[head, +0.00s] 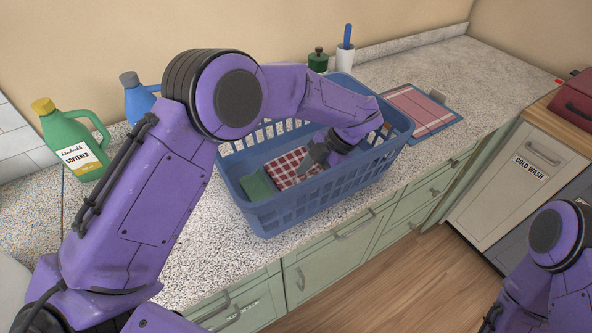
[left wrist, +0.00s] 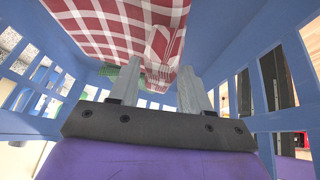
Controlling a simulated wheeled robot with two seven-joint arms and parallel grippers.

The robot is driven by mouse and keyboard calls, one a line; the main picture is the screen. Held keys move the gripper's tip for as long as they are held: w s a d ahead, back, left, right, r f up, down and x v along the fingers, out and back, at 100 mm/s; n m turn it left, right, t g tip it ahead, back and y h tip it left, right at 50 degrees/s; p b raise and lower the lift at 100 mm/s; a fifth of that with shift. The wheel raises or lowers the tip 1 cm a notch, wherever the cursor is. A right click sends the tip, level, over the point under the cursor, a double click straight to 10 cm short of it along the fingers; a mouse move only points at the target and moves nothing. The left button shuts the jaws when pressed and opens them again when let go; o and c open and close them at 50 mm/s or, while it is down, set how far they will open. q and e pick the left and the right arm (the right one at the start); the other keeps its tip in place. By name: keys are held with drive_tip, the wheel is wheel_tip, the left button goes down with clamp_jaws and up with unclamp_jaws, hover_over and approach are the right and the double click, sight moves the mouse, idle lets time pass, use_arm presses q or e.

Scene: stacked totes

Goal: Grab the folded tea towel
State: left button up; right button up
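A folded red-and-white checked tea towel (head: 287,167) lies inside the blue laundry basket (head: 290,218), beside a green folded cloth (head: 258,186). My left gripper (head: 314,160) reaches down into the basket at the towel's right side. In the left wrist view, the towel (left wrist: 115,25) fills the upper middle, and its narrow end shows between the two spread fingers of my left gripper (left wrist: 160,82). The fingers are apart; I cannot tell whether they touch the cloth. My right gripper is out of view; only part of that arm shows at lower right.
The basket's slotted walls surround my left gripper. A green softener bottle (head: 72,145) and a blue bottle (head: 138,100) stand to the left. A green jar (head: 318,61) and a white cup (head: 345,58) stand behind; a striped mat (head: 422,108) lies to the right.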

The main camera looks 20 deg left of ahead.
use_arm(q)
clamp_jaws()
